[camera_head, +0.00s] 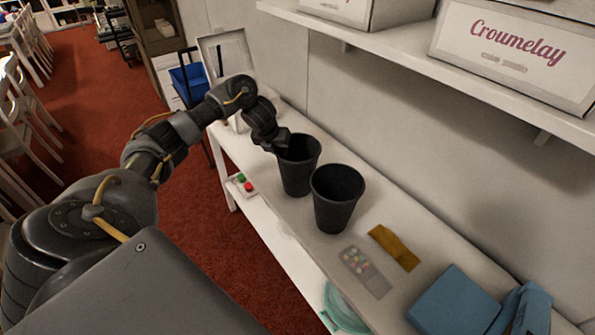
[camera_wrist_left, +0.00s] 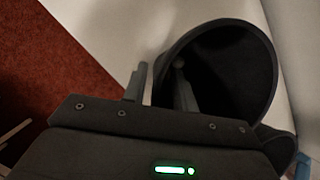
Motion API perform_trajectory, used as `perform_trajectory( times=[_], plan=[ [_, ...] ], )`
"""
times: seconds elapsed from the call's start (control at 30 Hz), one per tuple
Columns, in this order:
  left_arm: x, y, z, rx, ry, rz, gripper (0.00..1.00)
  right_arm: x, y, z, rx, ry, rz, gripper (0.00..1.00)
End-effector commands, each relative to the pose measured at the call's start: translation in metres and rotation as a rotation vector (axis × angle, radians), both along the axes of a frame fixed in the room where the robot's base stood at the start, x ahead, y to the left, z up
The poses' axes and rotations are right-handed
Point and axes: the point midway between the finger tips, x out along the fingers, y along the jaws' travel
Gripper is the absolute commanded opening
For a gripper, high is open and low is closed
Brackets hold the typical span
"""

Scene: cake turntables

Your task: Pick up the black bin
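Two black bins stand upright on the white shelf top: the farther bin (camera_head: 297,178) and the nearer bin (camera_head: 334,212), close beside each other. My left gripper (camera_head: 280,146) is at the left rim of the farther bin. In the left wrist view the mouth of this bin (camera_wrist_left: 230,75) is large. There my left gripper (camera_wrist_left: 158,85) is open, with one finger outside the wall and the other inside the mouth. The rim lies between the fingers, with a gap visible. Part of the other bin (camera_wrist_left: 280,146) shows below it. My right gripper is not in view.
On the white shelf top (camera_head: 262,166) lie a card with coloured dots (camera_head: 364,270), a brown packet (camera_head: 393,247) and blue folded cloth (camera_head: 455,303). An upper shelf (camera_head: 400,48) with boxes overhangs the back. Red carpet (camera_head: 205,190) lies left.

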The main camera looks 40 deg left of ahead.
Motion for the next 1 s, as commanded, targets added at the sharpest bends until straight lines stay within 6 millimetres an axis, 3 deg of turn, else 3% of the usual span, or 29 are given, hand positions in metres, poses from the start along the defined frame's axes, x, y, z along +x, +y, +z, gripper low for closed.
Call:
perform_trajectory(
  times=[0.13, 0.33, 1.0],
  plan=[
    [0.0000, -0.0001, 0.0003, 0.000, 0.000, 0.000, 0.27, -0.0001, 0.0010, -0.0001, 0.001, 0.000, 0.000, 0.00],
    [0.0000, -0.0002, 0.0004, -0.001, 0.000, 0.000, 0.01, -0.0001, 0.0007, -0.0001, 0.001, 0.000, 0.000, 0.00],
    [0.0001, -0.0002, 0.0009, -0.001, -0.001, 0.001, 0.00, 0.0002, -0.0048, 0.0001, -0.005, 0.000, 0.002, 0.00]
  ],
)
